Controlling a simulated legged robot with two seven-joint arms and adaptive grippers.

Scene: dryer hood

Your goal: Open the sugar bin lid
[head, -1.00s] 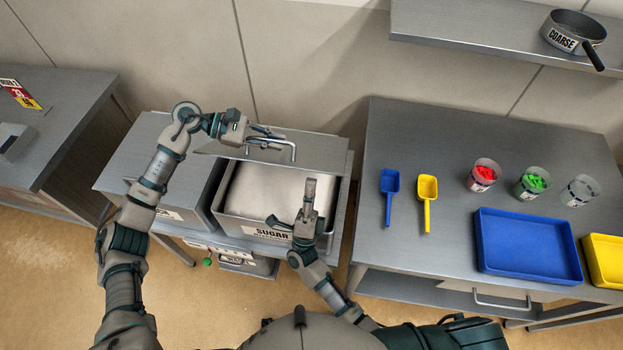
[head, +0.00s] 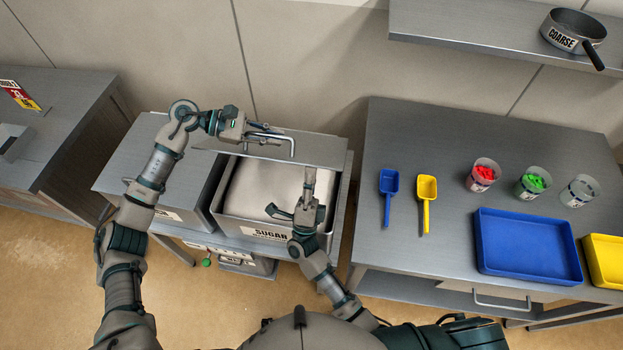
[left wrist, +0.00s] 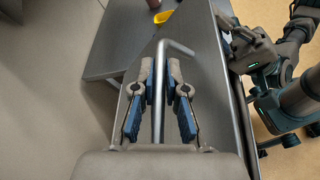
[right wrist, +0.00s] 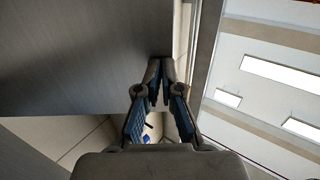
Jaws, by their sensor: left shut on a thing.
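The sugar bin (head: 268,234) has its front label reading SUGAR, and its white contents (head: 262,192) show through the open top. Its grey lid (head: 312,151) is off the front opening, over the back of the bin. My left gripper (head: 268,133) is shut on the bent metal lid handle (head: 292,150); the left wrist view shows the handle bar (left wrist: 158,105) between its fingers. My right gripper (head: 310,174) is over the right part of the opening, near the lid's front edge. Its fingers (right wrist: 160,66) are together and empty beside a grey panel (right wrist: 85,55), seemingly the lid.
A grey table (head: 440,150) on the right holds a blue scoop (head: 389,190), yellow scoop (head: 427,195), several cups and a blue tray (head: 527,247). A closed bin (head: 165,165) adjoins on the left. A shelf (head: 470,45) with a pan is above right.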

